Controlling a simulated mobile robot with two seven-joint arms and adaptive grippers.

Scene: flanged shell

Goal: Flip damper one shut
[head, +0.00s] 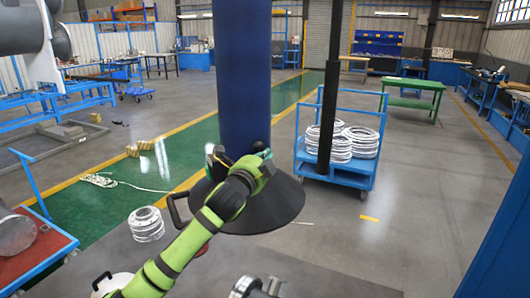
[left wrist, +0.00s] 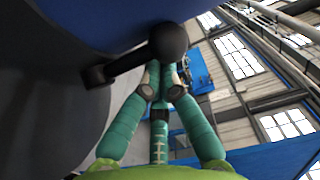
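A thick dark blue upright duct (head: 242,80) stands in the middle of the head view, with a wide dark conical flange (head: 280,205) at its lower end. My left gripper (head: 262,160) reaches up from below, against the front of the duct just above the flange. In the left wrist view, a black round knob (left wrist: 168,42) on a short black lever (left wrist: 125,68) stands out from the dark shell. The teal fingers of my left gripper (left wrist: 165,78) converge, tips together, right at the knob's lower edge. Whether they touch it is unclear. My right gripper is not in view.
A blue cart (head: 335,172) with white coils stands right of the duct, behind a thin dark post (head: 329,90). White stacked rings (head: 146,224) and a red-topped cart (head: 35,245) are at the left. A green table (head: 412,85) stands farther back. Grey floor at right is mostly clear.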

